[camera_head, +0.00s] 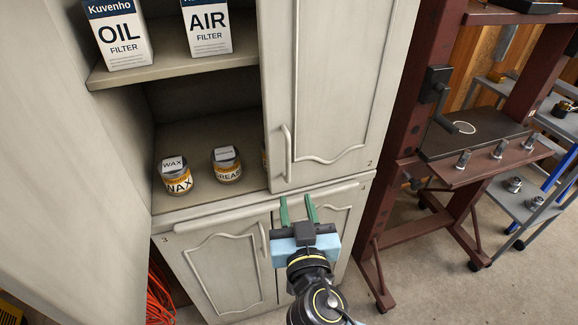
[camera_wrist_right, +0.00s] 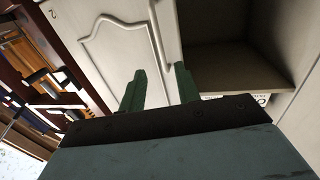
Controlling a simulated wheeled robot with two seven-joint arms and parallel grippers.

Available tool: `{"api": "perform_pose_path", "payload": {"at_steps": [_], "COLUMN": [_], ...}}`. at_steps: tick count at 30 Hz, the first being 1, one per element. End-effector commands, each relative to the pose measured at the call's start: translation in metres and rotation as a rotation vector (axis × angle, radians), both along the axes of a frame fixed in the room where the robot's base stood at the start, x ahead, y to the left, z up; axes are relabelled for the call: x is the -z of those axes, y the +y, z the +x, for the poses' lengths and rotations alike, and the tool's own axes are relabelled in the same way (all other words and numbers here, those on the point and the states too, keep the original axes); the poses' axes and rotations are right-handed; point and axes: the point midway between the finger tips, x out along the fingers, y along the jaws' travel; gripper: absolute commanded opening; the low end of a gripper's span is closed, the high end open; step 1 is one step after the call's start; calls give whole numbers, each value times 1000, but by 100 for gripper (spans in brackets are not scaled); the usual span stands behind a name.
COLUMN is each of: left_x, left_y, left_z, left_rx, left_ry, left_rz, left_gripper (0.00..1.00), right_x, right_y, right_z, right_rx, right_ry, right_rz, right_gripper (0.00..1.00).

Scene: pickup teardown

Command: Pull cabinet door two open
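Cabinet door two (camera_head: 330,75) is the cream upper right door, marked with a small 2 at its lower right corner. It looks shut. Its vertical bar handle (camera_head: 286,152) is near its left edge, low down. My right gripper (camera_head: 297,208) is below the handle, with its two green fingers pointing up and apart. It is open, and nothing shows between the fingers. In the right wrist view the fingers (camera_wrist_right: 159,88) show in front of door two (camera_wrist_right: 115,45) and the open shelf space beside it. My left gripper is not in view.
The open left side holds an oil filter box (camera_head: 120,35), an air filter box (camera_head: 207,28), a wax can (camera_head: 175,177) and a grease can (camera_head: 227,165). Lower door three (camera_head: 220,270) is closed. A dark red press frame (camera_head: 415,100) stands right of the cabinet.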

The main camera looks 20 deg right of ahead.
Motion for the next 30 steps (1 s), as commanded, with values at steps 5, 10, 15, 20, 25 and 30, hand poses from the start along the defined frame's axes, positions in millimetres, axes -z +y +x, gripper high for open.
{"api": "perform_pose_path", "payload": {"at_steps": [5, 10, 15, 20, 25, 30], "left_x": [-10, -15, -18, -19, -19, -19], "left_y": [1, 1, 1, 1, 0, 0], "left_z": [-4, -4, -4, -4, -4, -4], "left_rx": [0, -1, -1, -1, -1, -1], "left_ry": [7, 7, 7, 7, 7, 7], "left_rz": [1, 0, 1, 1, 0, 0], "left_gripper": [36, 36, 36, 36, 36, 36], "right_x": [-3, -2, -1, 0, 1, 1], "right_y": [-6, -12, -16, -19, -19, -19], "right_z": [37, 73, 99, 113, 117, 117], "right_rx": [0, 0, -1, -2, -2, -2], "right_ry": [-2, 1, 2, 2, 3, 3], "right_rz": [-5, -5, -4, -3, -2, -2], "right_gripper": [32, 32, 32, 32, 32, 32]}}
